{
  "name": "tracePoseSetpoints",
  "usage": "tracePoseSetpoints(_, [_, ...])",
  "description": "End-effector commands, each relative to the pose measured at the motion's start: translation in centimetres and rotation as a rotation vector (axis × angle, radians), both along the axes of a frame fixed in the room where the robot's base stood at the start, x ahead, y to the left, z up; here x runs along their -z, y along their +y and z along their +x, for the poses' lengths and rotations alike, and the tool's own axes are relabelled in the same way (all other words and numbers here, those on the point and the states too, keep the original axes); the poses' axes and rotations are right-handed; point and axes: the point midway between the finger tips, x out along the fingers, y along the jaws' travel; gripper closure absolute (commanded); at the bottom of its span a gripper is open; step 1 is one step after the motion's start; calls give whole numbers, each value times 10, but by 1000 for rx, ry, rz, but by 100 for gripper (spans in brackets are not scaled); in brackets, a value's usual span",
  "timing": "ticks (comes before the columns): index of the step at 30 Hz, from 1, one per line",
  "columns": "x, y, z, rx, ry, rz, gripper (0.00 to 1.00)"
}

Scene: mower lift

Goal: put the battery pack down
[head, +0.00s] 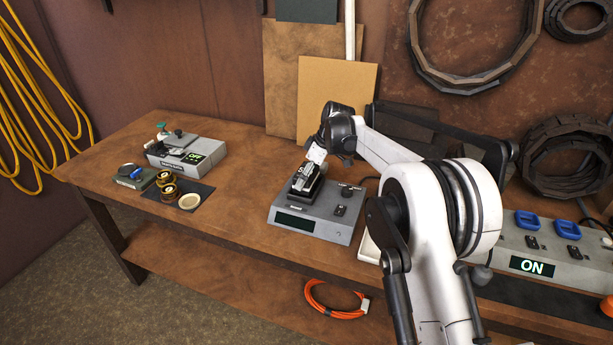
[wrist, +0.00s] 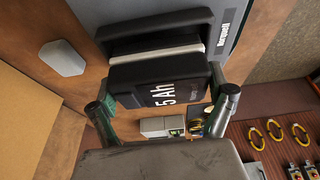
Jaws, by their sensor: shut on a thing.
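The battery pack (wrist: 170,90) is a dark block marked "5 Ah" in the wrist view. My gripper (wrist: 165,112) is shut on it, with one finger at each side. In the head view my gripper (head: 306,176) points down over a grey bench unit (head: 312,222) with a dark display. The pack is at the black cradle (wrist: 160,35) on top of this unit, which also shows in the wrist view (wrist: 150,10). A light strip shows between pack and cradle. I cannot tell whether the pack is fully seated. My gripper partly hides it in the head view.
A unit reading "ON" (head: 530,245) with blue trays is at right. An orange cable coil (head: 335,312) lies on the lower shelf.

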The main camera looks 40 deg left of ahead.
Motion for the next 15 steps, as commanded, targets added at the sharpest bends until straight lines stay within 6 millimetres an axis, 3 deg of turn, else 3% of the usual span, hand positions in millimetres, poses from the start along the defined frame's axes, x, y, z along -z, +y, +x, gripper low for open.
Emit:
tracePoseSetpoints(3, [9,0,0,0,0,0,57])
tracePoseSetpoints(15, [15,0,0,0,0,0,57])
